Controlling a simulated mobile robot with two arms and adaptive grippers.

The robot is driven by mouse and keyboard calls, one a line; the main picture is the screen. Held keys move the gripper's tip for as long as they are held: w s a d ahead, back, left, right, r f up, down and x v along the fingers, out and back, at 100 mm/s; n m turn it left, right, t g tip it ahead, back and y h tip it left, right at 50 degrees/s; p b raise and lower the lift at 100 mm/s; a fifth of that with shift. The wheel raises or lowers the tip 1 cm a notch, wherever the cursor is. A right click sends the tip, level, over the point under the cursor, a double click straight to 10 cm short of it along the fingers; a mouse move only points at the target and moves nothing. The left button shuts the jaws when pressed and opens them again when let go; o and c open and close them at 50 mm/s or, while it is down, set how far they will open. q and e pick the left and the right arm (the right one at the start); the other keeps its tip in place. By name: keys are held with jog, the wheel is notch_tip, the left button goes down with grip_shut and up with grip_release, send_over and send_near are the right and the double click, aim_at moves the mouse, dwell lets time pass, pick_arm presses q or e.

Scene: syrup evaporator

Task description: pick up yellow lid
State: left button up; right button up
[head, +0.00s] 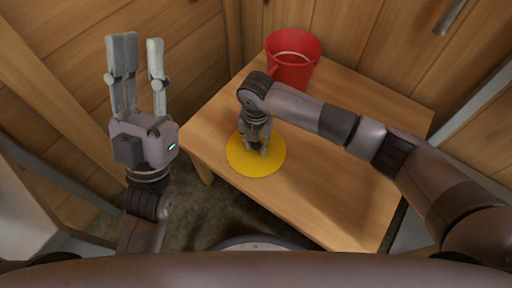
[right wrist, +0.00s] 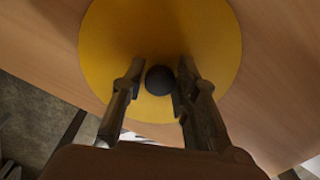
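The yellow lid (head: 272,166) lies flat on the wooden table, a round disc near the table's left front edge. My right gripper (head: 259,151) points down over the lid. In the wrist view its two fingers (right wrist: 158,88) stand apart on either side of the knob; the right one is very close to it, and I cannot tell whether it touches. My left gripper (head: 138,40) is raised left of the table, fingers up and apart, empty.
A red bucket (head: 290,75) stands at the table's back left corner, behind my right gripper. The wooden table (head: 330,190) is bare to the right of the lid. Wooden plank walls (head: 350,35) close in behind the table and on the left.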

grip_shut()
jog(key=shift+r, duration=0.2)
